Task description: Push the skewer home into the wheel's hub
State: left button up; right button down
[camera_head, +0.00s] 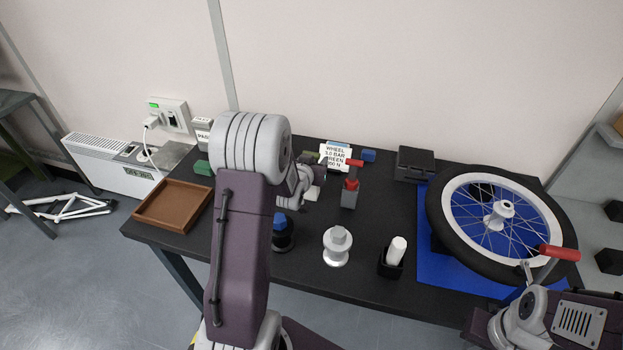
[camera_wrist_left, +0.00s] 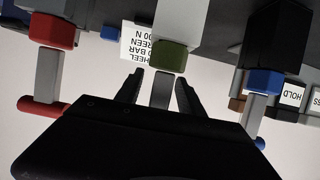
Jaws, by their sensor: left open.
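The wheel (camera_head: 452,218) lies flat at the right in the head view, its light hub (camera_head: 499,213) facing up. A red-handled part (camera_head: 559,253) with a thin metal stem stands over the wheel's near right rim, beside my right arm; I cannot tell whether it is the skewer or whether it is held. My right gripper's fingers cannot be made out. My left gripper (camera_wrist_left: 158,80) is open in the left wrist view, its fingers on either side of the grey shaft of a green-collared tool (camera_wrist_left: 168,56). In the head view my left arm partly hides that area.
A red-handled tool (camera_head: 350,186), a blue-topped piece (camera_head: 281,224), a silver spool-shaped part (camera_head: 337,247) and a black holder with a white cylinder (camera_head: 397,250) stand on the black table. A brown tray (camera_head: 173,206) is at left. A blue mat (camera_head: 430,272) lies under the wheel.

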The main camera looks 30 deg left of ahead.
pick_arm(q)
jog(key=shift+s+r, duration=0.15)
jog(key=shift+c, duration=0.9)
grip_shut()
notch_tip(320, 180, up, 10)
jog(key=p, duration=0.2)
